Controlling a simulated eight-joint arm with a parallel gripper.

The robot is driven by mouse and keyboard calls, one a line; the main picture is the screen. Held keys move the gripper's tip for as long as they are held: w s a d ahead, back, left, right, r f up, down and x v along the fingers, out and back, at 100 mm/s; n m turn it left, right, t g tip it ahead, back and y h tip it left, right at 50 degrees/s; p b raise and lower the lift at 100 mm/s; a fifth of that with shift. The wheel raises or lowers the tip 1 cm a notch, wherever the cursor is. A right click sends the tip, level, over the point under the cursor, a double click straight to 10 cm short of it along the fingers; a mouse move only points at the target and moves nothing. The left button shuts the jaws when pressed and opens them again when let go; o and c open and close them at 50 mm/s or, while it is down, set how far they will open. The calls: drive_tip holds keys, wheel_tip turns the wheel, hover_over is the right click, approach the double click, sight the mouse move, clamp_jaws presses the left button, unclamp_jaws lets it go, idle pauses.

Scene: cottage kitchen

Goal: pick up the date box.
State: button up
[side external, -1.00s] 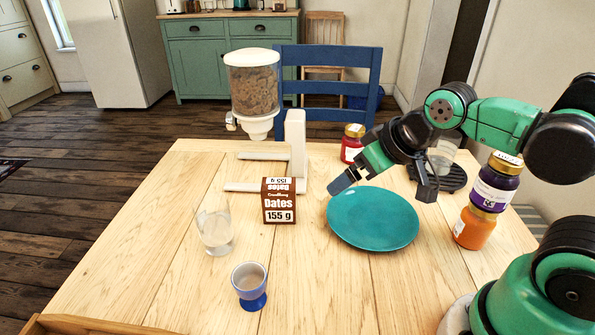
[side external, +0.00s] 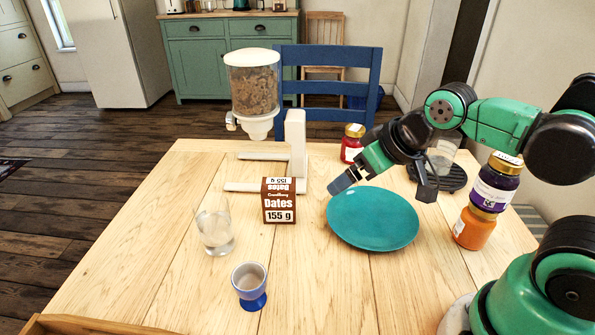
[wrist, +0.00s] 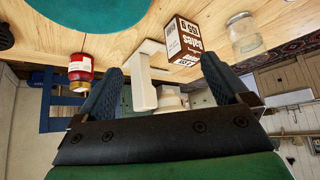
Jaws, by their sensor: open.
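The date box (side external: 279,200) is a small brown and white carton marked "Dates 155 g". It stands upright on the wooden table, in front of the cereal dispenser's base. It also shows in the wrist view (wrist: 185,42), upside down, beyond the fingertips. My gripper (side external: 346,180) is in the air above the left edge of the teal plate, to the right of the box and apart from it. In the wrist view its two fingers (wrist: 160,75) are spread, with nothing held between them.
The cereal dispenser (side external: 253,85) stands behind the box. A glass (side external: 214,230) and a blue egg cup (side external: 250,285) are in front of it at left. The teal plate (side external: 373,220) lies to its right.

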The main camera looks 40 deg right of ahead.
drive_tip(key=n+y, duration=0.4)
drive_tip(key=y, duration=0.1)
approach(277, 183)
drive_tip(key=s+a+f, duration=0.1)
drive_tip(key=s+f, duration=0.1)
drive_tip(key=w+f+n+y, duration=0.2)
drive_tip(key=w+n+y, duration=0.1)
drive_tip(key=shift+d, duration=0.15)
drive_tip(key=n+y, duration=0.1)
drive_tip(key=w+f+n+t+y, duration=0.1)
drive_tip(key=shift+d+f+n+t, duration=0.1)
drive_tip(key=shift+d+n+t, duration=0.2)
drive_tip(key=shift+d, duration=0.05)
drive_tip(key=shift+x, duration=2.8)
clamp_jaws()
